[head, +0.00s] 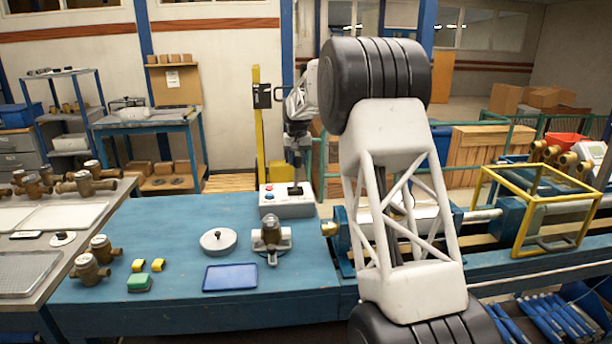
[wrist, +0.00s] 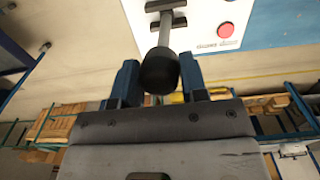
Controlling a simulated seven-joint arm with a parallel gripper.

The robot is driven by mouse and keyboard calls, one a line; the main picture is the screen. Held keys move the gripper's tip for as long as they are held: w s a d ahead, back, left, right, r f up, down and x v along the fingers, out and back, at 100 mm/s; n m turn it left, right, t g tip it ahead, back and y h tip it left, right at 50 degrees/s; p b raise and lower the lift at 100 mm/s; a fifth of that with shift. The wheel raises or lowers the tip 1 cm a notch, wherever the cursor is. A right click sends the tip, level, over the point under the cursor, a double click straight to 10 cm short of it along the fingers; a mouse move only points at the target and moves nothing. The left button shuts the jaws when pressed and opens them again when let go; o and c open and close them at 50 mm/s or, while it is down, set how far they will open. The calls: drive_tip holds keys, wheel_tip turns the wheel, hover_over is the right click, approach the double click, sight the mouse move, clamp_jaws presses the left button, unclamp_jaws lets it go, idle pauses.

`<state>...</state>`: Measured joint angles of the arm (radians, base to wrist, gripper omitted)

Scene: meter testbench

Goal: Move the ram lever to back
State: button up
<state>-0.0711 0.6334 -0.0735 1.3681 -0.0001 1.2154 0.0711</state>
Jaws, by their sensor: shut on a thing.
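The ram lever stands on a white control box (head: 288,209) at the back of the blue bench. In the wrist view the lever (wrist: 165,31) is a grey rod with a round black knob, rising from a dark slot in the box (wrist: 215,22). My gripper (wrist: 158,78) has its two blue fingers on either side of the knob and is shut on it. In the head view my gripper (head: 297,143) is above the box, pointing down, and hides the knob. The lever's exact position along its slot is hard to tell.
A red button (wrist: 225,30) is beside the lever. A meter (head: 270,236), a round white lidded dish (head: 218,240) and a blue tray (head: 230,278) lie in front of the box. A yellow guard frame (head: 533,205) stands at right. My arm covers part of the bench.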

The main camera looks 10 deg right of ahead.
drive_tip(key=shift+a, duration=0.15)
idle(0.3)
drive_tip(key=shift+r, duration=0.1)
drive_tip(key=shift+a+r, duration=0.15)
drive_tip(key=shift+a, duration=0.35)
drive_tip(key=shift+a+r, duration=0.15)
drive_tip(key=shift+a, duration=0.35)
